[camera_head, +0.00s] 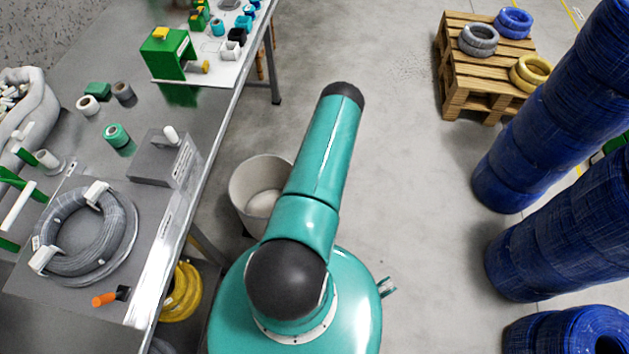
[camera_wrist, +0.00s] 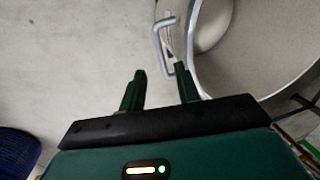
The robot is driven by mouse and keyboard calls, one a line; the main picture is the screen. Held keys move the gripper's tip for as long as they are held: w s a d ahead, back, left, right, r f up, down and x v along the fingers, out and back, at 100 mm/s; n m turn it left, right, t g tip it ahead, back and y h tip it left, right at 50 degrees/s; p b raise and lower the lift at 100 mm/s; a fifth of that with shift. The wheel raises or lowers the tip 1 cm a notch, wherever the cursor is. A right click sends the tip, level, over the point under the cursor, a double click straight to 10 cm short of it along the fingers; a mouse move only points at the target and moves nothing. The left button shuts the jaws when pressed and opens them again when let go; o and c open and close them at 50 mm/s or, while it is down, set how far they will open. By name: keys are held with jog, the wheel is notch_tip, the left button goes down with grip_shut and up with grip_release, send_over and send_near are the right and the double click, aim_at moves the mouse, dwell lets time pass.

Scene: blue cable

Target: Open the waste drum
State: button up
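The waste drum (camera_head: 240,207) is a pale grey round bin on the floor beside the workbench, partly hidden behind my arm in the head view. Its inside shows, with a lighter round patch low down. In the wrist view the drum (camera_wrist: 265,50) fills the upper right. A grey loop handle (camera_wrist: 158,42) sticks out at the left of its rim. My gripper (camera_wrist: 160,70) is open, with two dark green fingers apart and nothing held. The right fingertip is close to the handle's lower end in the picture; I cannot tell whether they touch.
The steel workbench (camera_head: 150,235) stands left of the drum, with a cable coil (camera_head: 62,232) and spools on it. Yellow coils (camera_head: 182,293) lie beneath it. Tall blue cable stacks (camera_head: 545,140) and a pallet (camera_head: 455,65) stand right. The floor between is clear.

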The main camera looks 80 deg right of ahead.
notch_tip(320, 180, up, 6)
jog(key=s, duration=0.1)
jog(key=shift+r, duration=0.2)
dwell(0.5)
